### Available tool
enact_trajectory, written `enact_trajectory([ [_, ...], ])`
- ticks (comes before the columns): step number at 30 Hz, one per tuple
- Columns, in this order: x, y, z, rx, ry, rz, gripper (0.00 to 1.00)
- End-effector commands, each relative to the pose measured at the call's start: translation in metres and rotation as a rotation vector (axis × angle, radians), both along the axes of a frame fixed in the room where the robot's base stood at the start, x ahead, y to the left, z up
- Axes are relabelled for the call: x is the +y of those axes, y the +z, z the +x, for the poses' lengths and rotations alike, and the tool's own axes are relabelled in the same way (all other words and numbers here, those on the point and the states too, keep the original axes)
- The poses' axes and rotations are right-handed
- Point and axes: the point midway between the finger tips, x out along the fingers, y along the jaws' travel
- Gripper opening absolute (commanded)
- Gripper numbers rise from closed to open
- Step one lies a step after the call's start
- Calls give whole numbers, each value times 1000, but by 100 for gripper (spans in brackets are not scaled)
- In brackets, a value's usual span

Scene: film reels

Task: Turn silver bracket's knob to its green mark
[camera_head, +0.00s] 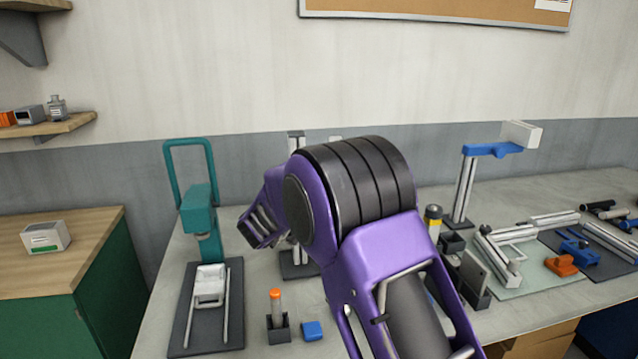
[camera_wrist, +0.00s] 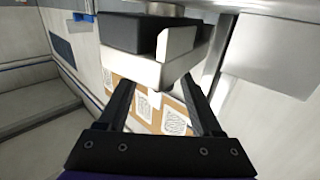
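A silver upright post (camera_head: 296,142) stands mostly behind my purple arm in the head view; it looks like the silver bracket, with a dark base (camera_head: 297,266) below. Its knob and the green mark cannot be made out. In the wrist view, a block with white and black parts (camera_wrist: 140,70) sits just beyond my gripper (camera_wrist: 160,84), under a silver piece (camera_wrist: 160,9). I cannot tell whether this block belongs to the bracket. The two dark fingers are apart, with no object clearly held between them. My arm hides the fingertips in the head view.
A teal press (camera_head: 199,200) stands left of my arm. An orange-topped holder (camera_head: 277,320) and a blue block (camera_head: 312,330) lie in front. A blue-armed stand (camera_head: 465,185) and silver frames (camera_head: 505,255) are at right. Bare bench shows around the holder.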

Motion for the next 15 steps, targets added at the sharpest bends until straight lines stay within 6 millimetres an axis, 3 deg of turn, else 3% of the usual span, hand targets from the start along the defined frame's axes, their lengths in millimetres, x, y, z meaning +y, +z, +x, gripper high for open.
enact_trajectory([
  [8, 2, -1, -4, 1, 1, 0, 66],
  [15, 20, -1, -40, 2, 4, 0, 66],
])
